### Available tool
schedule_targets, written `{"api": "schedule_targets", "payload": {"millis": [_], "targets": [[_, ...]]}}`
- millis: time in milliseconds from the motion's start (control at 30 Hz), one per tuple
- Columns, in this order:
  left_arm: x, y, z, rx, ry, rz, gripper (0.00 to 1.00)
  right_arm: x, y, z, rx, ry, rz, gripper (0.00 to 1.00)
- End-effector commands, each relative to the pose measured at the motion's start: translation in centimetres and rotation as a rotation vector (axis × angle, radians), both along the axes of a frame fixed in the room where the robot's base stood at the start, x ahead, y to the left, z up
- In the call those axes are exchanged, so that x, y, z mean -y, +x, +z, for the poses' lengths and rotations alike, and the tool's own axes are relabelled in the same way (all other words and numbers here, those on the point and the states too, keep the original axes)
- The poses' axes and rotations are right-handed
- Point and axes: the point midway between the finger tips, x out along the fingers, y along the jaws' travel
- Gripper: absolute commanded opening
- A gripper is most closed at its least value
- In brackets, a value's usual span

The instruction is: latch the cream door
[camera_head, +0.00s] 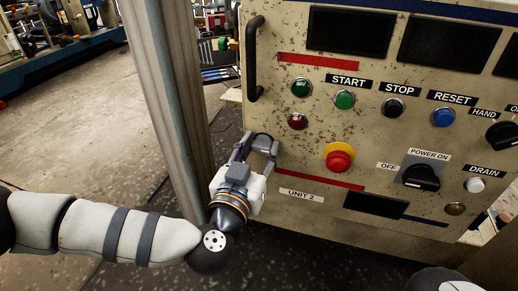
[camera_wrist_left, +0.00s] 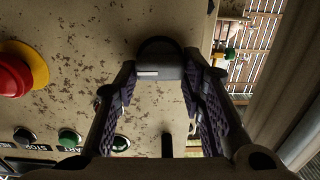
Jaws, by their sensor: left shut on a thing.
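The cream door (camera_head: 300,220) is the speckled control panel filling the right of the head view. It also shows in the left wrist view (camera_wrist_left: 110,40). A dark, round-ended latch handle (camera_head: 264,137) is at its left edge, below the red lamp. My left gripper (camera_head: 260,152) reaches up to it from below, with a finger on each side. In the left wrist view, my left gripper (camera_wrist_left: 158,78) is shut on the latch handle (camera_wrist_left: 158,60), whose grey part with a white mark sits between the fingertips. The fingers partly hide the handle. My right gripper is out of view.
A black bar handle (camera_head: 252,58) stands out from the door's upper left edge. A red emergency button (camera_head: 339,160) and several other buttons are to the right. A grey post (camera_head: 172,90) stands close left of my gripper. Open floor (camera_head: 75,120) lies beyond it.

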Motion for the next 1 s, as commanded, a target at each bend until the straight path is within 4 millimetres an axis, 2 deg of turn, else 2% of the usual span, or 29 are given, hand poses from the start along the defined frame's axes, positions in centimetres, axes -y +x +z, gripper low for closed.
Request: {"api": "schedule_targets", "payload": {"millis": [367,1000], "targets": [[-0.1,0.0,0.3,-0.050,-0.153,0.000,0.09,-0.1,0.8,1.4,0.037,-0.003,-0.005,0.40],[-0.3,0.1,-0.3,-0.240,-0.726,-0.001,0.09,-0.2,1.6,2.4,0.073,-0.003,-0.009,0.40]]}}
